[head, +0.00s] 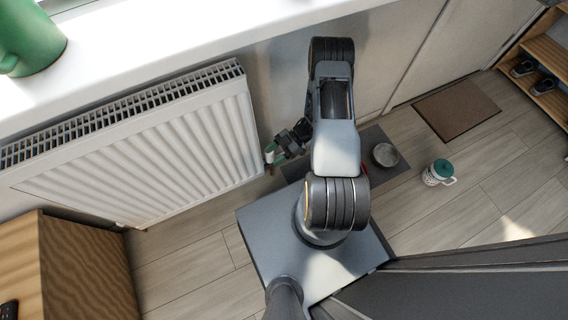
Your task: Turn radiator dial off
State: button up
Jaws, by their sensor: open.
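The white ribbed radiator (160,150) hangs on the wall under the window sill, at the left of the head view. At its lower right end is a small pale piece (269,158) that looks like the dial, with a brownish part below it. My gripper (272,152) is open and right at this piece, with greenish finger parts beside it. The fingers partly hide the dial. I cannot tell whether they touch it or sit around it, and the dial's setting is too small to read.
A white sill (150,45) with a green pot (28,38) runs above the radiator. A wooden cabinet (85,270) stands at lower left. A dark mat (375,150) with a grey bowl (385,155), a green-and-white mug (438,173) and a brown doormat (456,110) lie to the right.

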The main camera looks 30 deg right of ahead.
jog(key=s+r+p, duration=0.2)
jog(key=s+r, duration=0.1)
jog(key=s, duration=0.5)
jog(key=shift+r+p, duration=0.15)
jog(key=shift+p, duration=0.15)
jog(key=shift+s, duration=0.15)
